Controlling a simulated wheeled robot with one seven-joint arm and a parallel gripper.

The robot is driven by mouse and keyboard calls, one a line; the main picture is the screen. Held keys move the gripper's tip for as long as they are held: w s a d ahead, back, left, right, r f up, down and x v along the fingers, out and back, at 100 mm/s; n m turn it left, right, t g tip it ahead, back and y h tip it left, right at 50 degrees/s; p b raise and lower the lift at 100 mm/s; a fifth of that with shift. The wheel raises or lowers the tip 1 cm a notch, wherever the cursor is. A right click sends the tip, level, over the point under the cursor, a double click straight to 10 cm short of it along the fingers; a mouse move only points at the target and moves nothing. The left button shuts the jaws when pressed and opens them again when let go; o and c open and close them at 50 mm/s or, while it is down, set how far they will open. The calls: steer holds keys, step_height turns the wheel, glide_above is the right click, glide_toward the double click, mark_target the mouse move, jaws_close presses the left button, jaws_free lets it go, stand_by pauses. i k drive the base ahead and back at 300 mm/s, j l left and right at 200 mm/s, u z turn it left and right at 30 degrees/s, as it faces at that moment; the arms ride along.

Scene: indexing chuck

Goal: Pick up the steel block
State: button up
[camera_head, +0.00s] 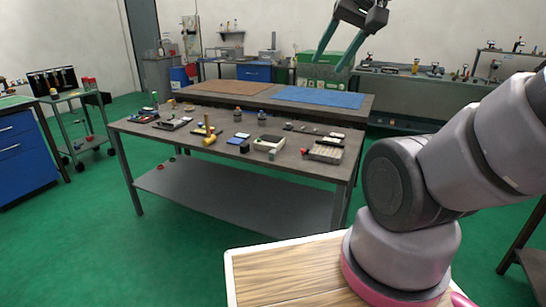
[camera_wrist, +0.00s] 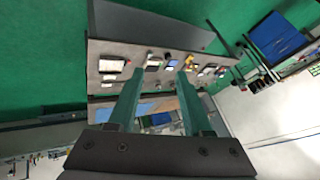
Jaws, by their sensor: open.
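My gripper (camera_head: 328,64) is raised at the top of the head view, well above and apart from the workbench, with two green fingers spread and nothing between them. The fingers also show in the wrist view (camera_wrist: 160,75), with the bench far beyond their tips. The grey workbench (camera_head: 190,184) carries many small parts. I cannot tell for certain which is the steel block; small grey pieces (camera_head: 288,126) lie at the back right of the bench top, too small to make out well.
A slotted tray (camera_head: 325,152) and a white-rimmed box (camera_head: 268,142) sit on the bench's right half. A yellow-handled tool (camera_head: 208,139) lies near the middle. A second table with a brown mat (camera_head: 232,86) and a blue mat (camera_head: 320,97) stands behind.

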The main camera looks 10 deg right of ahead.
mark_target(273, 152)
steer(key=i+l, duration=0.1)
steer(key=i, duration=0.3)
steer(key=i+l, duration=0.1)
steer(key=i, duration=0.35)
